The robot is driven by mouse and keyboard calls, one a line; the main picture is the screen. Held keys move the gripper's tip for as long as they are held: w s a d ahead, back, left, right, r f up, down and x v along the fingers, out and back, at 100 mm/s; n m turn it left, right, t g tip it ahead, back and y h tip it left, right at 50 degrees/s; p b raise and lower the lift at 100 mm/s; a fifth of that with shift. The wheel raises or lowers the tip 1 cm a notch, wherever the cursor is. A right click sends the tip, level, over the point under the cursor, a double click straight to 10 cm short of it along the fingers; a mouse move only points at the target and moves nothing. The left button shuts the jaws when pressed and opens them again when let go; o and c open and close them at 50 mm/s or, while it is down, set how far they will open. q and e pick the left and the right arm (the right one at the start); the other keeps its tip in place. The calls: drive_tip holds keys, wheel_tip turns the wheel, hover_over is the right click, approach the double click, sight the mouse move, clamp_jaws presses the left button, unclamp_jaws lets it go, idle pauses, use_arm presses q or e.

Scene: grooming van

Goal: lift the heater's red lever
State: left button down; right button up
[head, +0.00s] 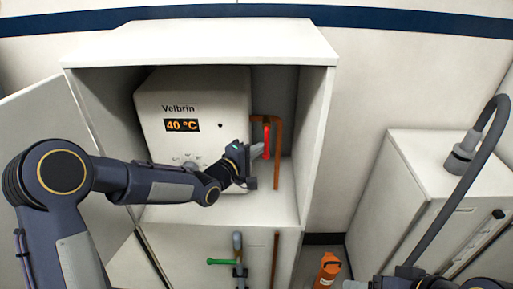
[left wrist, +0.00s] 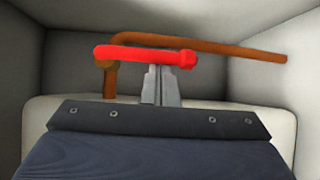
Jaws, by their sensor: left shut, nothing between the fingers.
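The heater (head: 180,105) is a white box marked "Velbrin" with a "40 °C" display, inside an open cabinet. Its red lever (head: 266,142) stands upright in the head view, at the heater's right side by a copper pipe (head: 277,155). My left gripper (head: 256,151) is shut and empty, its tips just left of the lever. In the left wrist view the red lever (left wrist: 145,54) lies across the picture, and the shut fingertips (left wrist: 161,72) meet its edge near the knobbed end. I cannot tell whether they touch. My right gripper is out of view.
The cabinet's side wall (head: 315,135) stands close right of the pipe. An open door (head: 45,125) is at the left. Below are a green-handled valve (head: 222,262) and an orange object (head: 327,268). A white unit with a grey hose (head: 490,125) stands at the right.

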use_arm(q)
drive_tip(key=s+r+n+g+y+p, duration=0.2)
drive_tip(key=s+r+n+g+p, duration=0.2)
drive_tip(key=p, duration=0.9)
drive_tip(key=r+g, duration=0.1)
drive_tip(key=g, duration=0.2)
drive_tip(key=shift+s+r, duration=0.2)
drive_tip(key=shift+r, duration=0.05)
drive_tip(key=shift+s, duration=0.2)
drive_tip(key=shift+s+r, duration=0.15)
drive_tip(key=shift+s, duration=0.45)
drive_tip(key=shift+g+y, duration=0.3)
